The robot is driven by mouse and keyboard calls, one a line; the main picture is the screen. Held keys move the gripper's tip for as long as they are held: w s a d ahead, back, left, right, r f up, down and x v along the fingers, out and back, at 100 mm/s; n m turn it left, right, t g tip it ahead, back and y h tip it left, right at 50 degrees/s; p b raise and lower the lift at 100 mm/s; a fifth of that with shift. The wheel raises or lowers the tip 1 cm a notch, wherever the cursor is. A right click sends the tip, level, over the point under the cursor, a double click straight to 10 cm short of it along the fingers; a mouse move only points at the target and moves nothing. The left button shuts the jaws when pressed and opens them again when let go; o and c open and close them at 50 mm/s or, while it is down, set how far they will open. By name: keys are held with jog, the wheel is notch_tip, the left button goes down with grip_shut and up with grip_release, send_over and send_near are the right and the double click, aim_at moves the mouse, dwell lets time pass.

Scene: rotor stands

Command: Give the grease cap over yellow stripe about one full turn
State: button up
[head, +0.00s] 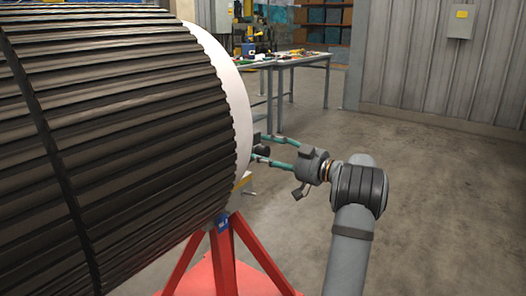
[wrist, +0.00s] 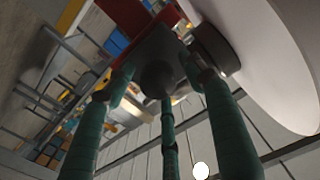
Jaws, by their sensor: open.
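In the wrist view a dark round cap (wrist: 157,77) sits on the dark grey bearing block (wrist: 160,45) at the rotor's end. It looks like the grease cap. I cannot make out a yellow stripe right beside it. My gripper (wrist: 165,88) is open, with its teal fingers spread around the cap; I cannot tell whether any fingertip touches it. In the head view my gripper (head: 260,148) points left at the rotor's end, and a small dark part (head: 264,152) shows between its fingers. The rotor hides most of the block there.
The ribbed black rotor (head: 110,120) with its white end disc (head: 225,75) fills the left, close to my gripper. A red stand (head: 228,265) carries it. A dark shaft (wrist: 215,50) lies beside the fingers. A workbench (head: 300,60) stands behind. The floor at right is clear.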

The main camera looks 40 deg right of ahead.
jog(key=shift+w+a, duration=0.1)
jog(key=shift+w, duration=0.4)
jog(key=c, duration=1.1)
jog(key=shift+c, duration=0.2)
